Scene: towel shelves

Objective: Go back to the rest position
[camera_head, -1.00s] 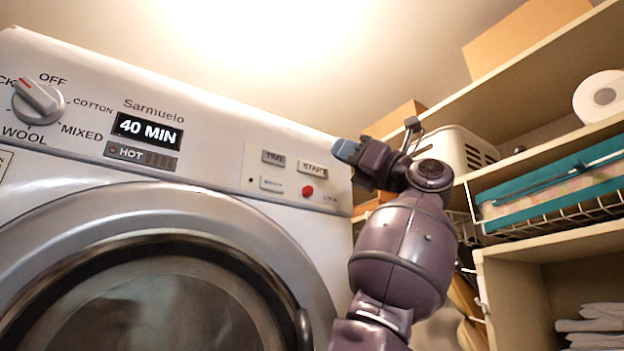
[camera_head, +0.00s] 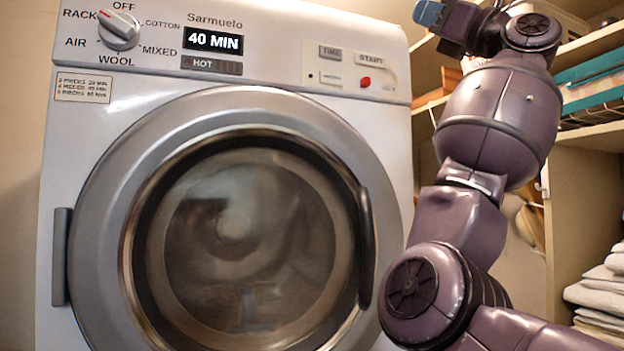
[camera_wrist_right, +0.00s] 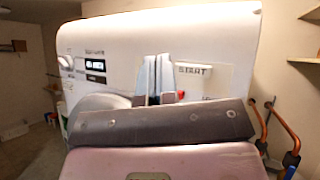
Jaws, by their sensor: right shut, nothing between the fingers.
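My right gripper (camera_head: 429,14) is at the top of the head view, right of the washing machine's top right corner. Its blue fingertips are shut and empty, and they point left. In the right wrist view the shut fingers (camera_wrist_right: 153,78) stand in front of the machine's panel, just left of the START label. The washing machine (camera_head: 85,130) fills the middle of the head view. Its display reads 40 MIN and HOT, and its round door (camera_head: 235,240) is closed. My left gripper does not show.
Shelves (camera_head: 590,45) stand on the right, with a teal-lined basket (camera_head: 590,78) and folded towels (camera_head: 600,285) on them. My right arm stands between the machine and the shelves.

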